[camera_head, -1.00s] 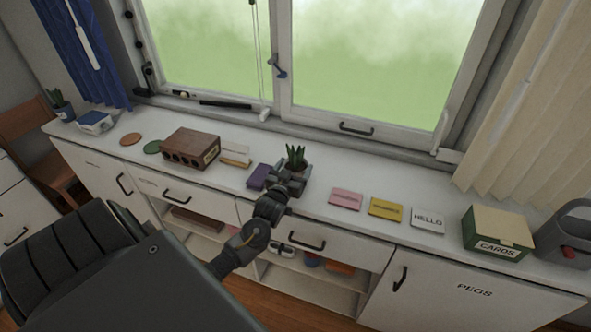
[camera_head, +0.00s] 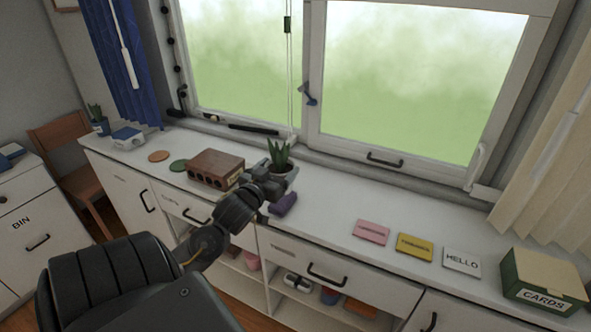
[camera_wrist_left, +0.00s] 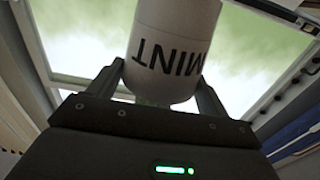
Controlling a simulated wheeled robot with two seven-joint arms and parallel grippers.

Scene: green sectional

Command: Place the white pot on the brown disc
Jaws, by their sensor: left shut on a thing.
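The white pot holds a spiky green plant (camera_head: 279,154). The pot's white wall, marked MINT (camera_wrist_left: 175,48), shows upside down in the left wrist view. My left gripper (camera_head: 276,178) is shut on the pot, with one finger on each side of it in the left wrist view. In the head view the gripper hides most of the pot, and it appears held above the white counter. The brown disc (camera_head: 159,156) lies flat and bare on the counter at the left. My right gripper is not in view.
A green disc (camera_head: 179,165) lies beside the brown one. A brown block with holes (camera_head: 215,168) stands between the discs and my gripper. A purple thing (camera_head: 284,204) lies below the gripper.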

